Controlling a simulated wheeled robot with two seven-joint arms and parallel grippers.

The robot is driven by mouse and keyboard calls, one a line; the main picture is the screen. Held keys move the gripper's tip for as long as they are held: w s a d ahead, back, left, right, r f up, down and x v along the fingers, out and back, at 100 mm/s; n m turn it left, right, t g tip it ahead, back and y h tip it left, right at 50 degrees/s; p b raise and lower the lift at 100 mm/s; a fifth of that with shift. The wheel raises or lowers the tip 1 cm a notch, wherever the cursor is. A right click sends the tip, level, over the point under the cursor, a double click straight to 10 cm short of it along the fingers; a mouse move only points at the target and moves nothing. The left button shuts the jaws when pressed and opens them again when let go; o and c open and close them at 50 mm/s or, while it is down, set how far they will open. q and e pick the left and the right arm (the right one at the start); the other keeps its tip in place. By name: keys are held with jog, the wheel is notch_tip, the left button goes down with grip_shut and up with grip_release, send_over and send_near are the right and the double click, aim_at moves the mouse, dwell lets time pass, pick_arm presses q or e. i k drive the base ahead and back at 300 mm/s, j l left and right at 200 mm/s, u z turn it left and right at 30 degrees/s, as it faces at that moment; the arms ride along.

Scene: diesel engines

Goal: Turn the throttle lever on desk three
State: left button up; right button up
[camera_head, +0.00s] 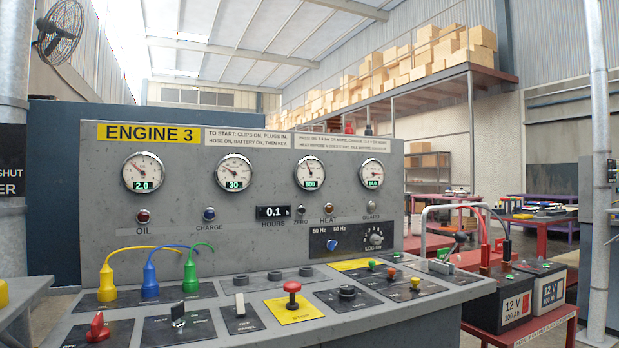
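The grey desk (215,272) carries a yellow sign reading ENGINE 3 (148,133). Small orange, green and red knobs sit farther right, with dark plates. I cannot tell which control is the throttle lever; the labels near the right end are too small to read. Neither of my grippers is in view.
Yellow, blue and green plugs (150,277) with cables stand at the desk's left. Two 12 V batteries (515,303) sit on a red stand (545,325) at right. A metal pole (598,200) rises beyond them. A grey surface edge (22,293) shows at far left.

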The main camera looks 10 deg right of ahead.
aim_at(460, 237)
jog(key=z, duration=1.25)
